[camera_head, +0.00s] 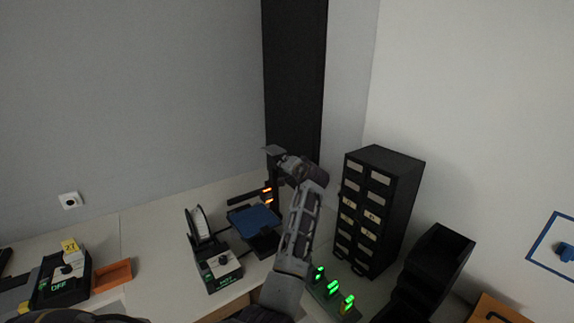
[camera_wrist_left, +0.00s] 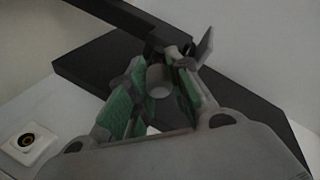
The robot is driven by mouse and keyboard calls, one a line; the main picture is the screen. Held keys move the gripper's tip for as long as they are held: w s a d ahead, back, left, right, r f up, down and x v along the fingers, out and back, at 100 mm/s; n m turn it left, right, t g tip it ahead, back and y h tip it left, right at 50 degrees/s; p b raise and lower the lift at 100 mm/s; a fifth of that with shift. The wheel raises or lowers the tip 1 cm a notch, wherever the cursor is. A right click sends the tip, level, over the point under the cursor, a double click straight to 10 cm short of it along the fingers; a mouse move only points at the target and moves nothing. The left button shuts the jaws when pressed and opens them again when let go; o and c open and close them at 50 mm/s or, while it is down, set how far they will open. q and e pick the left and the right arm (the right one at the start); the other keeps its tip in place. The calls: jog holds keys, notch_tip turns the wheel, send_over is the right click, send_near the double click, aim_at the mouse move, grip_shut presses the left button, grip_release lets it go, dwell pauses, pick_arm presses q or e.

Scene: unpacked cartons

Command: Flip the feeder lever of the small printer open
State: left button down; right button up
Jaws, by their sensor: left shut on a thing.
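The small printer stands on the light worktop, with a blue bed (camera_head: 255,219) and an upright black frame. Its upper part is largely hidden behind my left arm. My left gripper (camera_head: 283,160) is at the top of the printer's frame. In the left wrist view the green-padded fingers (camera_wrist_left: 158,75) close together on a small greyish part, apparently the feeder lever (camera_wrist_left: 173,52). A dark flat plate (camera_wrist_left: 205,43) sits just beside the fingertips. The lever cannot be made out in the head view. My right gripper is not in view.
Left of the printer are a white spool (camera_head: 200,223) and a control box (camera_head: 222,270) marked HOT. A black drawer cabinet (camera_head: 393,210) and green-lit devices (camera_head: 333,290) stand right of my arm. An orange tray (camera_head: 112,273) lies farther left.

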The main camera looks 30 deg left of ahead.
pick_arm(q)
jog(key=c, duration=1.3)
grip_release()
jog(key=shift+v, duration=3.75)
jog(key=shift+f, duration=0.1)
